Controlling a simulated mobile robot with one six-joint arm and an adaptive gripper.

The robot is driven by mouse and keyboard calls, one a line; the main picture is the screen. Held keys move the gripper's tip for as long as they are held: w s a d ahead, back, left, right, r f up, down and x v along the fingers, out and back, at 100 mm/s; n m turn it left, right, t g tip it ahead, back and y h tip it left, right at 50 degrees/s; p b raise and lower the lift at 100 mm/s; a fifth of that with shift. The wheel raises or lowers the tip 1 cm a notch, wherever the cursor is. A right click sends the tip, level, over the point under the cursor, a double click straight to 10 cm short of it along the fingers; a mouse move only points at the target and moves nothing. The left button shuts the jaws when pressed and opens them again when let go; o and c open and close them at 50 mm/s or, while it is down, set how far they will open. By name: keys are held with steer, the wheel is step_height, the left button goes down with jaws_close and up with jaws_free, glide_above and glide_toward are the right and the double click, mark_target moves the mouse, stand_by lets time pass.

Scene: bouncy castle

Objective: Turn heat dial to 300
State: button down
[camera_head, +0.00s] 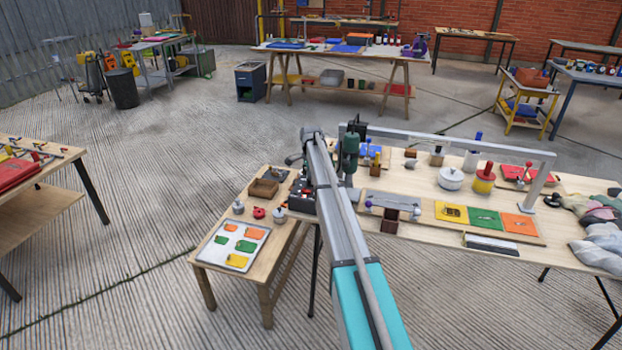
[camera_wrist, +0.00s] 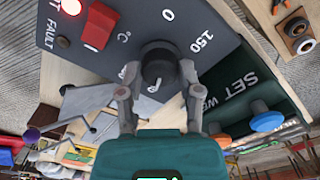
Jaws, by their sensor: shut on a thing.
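In the wrist view the heat dial is a round black knob (camera_wrist: 157,62) on a dark grey panel (camera_wrist: 228,72). White labels 0, 150 and °C surround it. A white mark shows just below the knob, but I cannot read the dial's setting from it. My gripper (camera_wrist: 157,80) has one finger on each side of the knob and is shut on it. A red switch (camera_wrist: 97,25) and a lit lamp (camera_wrist: 70,6) by the word FAULT are at upper left. In the head view my arm hides the dial.
In the head view a tray (camera_head: 215,258) with coloured pieces lies on the small table. A pot (camera_head: 451,179) and a metal frame (camera_head: 455,142) stand on the right table.

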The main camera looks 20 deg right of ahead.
steer(key=n, duration=0.6)
steer(key=shift+n, duration=0.3)
steer(key=n, duration=0.6)
steer(key=shift+n, duration=0.3)
steer(key=shift+c, duration=1.3)
jaws_free()
steer(key=shift+m, duration=0.6)
